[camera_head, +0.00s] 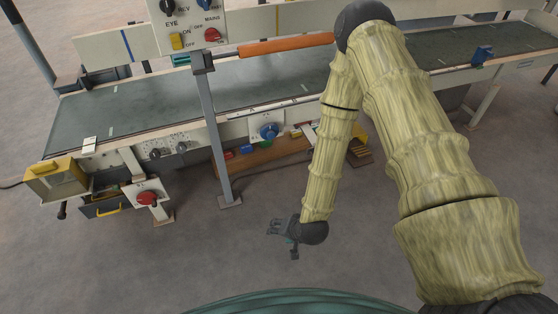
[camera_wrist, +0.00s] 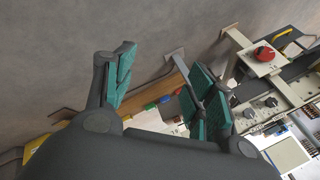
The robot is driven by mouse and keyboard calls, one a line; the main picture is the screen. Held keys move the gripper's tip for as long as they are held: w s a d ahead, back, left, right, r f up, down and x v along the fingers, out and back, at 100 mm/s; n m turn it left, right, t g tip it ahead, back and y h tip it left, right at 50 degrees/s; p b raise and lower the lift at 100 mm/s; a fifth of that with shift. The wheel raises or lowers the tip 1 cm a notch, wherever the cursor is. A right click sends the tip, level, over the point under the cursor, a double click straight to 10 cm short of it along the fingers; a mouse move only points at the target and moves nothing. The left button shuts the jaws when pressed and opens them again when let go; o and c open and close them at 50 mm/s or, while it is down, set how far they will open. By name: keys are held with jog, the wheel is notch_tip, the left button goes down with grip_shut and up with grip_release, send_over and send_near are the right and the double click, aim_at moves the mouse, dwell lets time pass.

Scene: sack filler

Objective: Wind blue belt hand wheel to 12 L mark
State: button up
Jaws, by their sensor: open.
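The blue hand wheel (camera_head: 268,131) sits on the pale front panel below the belt, near the middle of the head view. Marks around it are too small to read, so its setting cannot be told. My gripper (camera_head: 275,229) hangs low over the floor, in front of the conveyor and well apart from the wheel. In the wrist view its teal-padded fingers (camera_wrist: 160,68) are spread with nothing between them. I cannot make out the blue wheel in the wrist view; the right fingers cover part of the panel.
A grey post (camera_head: 215,135) carries a switch box (camera_head: 190,22) and an orange bar (camera_head: 285,45). A wooden shelf (camera_head: 250,160) holds small coloured items. The floor in front is clear.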

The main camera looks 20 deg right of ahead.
jog(key=w+f+m+t+b, duration=0.35)
jog(key=w+b, duration=0.25)
jog(key=w, duration=0.4)
jog(key=m+t+h+b, duration=0.2)
jog(key=m+t+b, duration=0.8)
jog(key=b, duration=1)
send_near(272, 135)
jog(key=w+m+g, duration=0.1)
jog(key=w, duration=0.2)
jog(key=w+b, duration=0.1)
jog(key=w, duration=0.2)
jog(key=w+b, duration=0.1)
jog(key=w, duration=0.2)
jog(key=shift+w+a+r, duration=0.2)
jog(key=shift+r, duration=0.05)
jog(key=shift+w+r, duration=0.3)
jog(key=shift+w, duration=0.2)
jog(key=shift+w+a+b, duration=0.1)
jog(key=shift+w+b, duration=0.2)
jog(key=shift+w, duration=0.15)
